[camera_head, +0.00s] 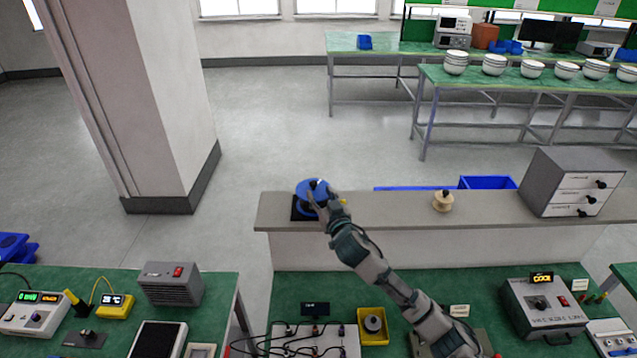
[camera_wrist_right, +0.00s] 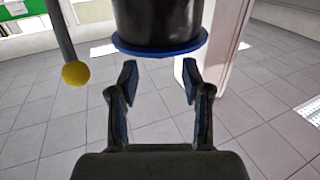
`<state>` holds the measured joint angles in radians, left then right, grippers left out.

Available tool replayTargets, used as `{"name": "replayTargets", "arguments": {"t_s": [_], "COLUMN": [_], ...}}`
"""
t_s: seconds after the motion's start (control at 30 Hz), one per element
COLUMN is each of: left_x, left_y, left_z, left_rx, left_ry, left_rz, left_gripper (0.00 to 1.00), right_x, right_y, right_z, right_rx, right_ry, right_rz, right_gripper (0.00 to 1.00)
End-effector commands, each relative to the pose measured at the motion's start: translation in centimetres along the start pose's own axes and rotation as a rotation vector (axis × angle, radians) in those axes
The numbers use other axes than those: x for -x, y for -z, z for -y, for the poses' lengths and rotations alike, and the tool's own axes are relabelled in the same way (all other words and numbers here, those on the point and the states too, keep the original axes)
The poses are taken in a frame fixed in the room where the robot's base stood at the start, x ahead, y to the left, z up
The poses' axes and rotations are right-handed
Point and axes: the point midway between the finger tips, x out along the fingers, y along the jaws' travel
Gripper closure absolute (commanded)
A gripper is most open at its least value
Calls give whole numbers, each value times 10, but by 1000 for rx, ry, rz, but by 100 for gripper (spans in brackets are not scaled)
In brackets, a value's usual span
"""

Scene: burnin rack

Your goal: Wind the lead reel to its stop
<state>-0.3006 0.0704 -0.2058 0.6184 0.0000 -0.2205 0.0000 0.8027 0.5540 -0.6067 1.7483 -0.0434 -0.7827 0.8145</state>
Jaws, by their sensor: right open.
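The lead reel (camera_head: 308,187) stands at the left end of the grey raised shelf, with a blue disc and a small dark knob on top. In the right wrist view a black drum with a blue rim (camera_wrist_right: 160,47) fills the top middle. My right gripper (camera_head: 320,200) is at the reel's near right side and hides part of it. Its two fingers (camera_wrist_right: 158,82) are open and apart, just short of the blue rim in the wrist view, with nothing between them. A yellow ball (camera_wrist_right: 76,74) on a grey rod is left of the drum. My left gripper is out of view.
The grey shelf (camera_head: 385,205) also carries a cream spool (camera_head: 443,201) and a grey drawer cabinet (camera_head: 572,183). Below it, the green bench holds a yellow tray (camera_head: 361,340), cables and a grey instrument box (camera_head: 545,305). A pillar (camera_head: 150,100) stands to the left.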

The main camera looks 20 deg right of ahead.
Motion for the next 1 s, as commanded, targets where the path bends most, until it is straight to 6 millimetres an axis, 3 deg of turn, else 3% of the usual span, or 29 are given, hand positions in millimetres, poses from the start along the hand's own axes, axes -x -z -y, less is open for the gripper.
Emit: {"name": "replayTargets", "arguments": {"t_s": [0.13,0.33,0.67,0.87,1.0], "left_x": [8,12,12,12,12], "left_y": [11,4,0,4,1], "left_z": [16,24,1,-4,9], "left_rx": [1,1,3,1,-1], "left_ry": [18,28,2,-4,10], "left_rz": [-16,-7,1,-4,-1], "left_gripper": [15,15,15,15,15], "right_x": [-25,-43,-46,-46,-46], "right_y": [2,-2,-2,-1,0], "right_z": [-5,-12,-10,-7,-8], "right_rx": [-3,-10,-7,-2,-5], "right_ry": [-2,0,0,-4,-3], "right_rz": [0,-1,-1,-1,-3], "right_gripper": [52,52,52,99,100]}}
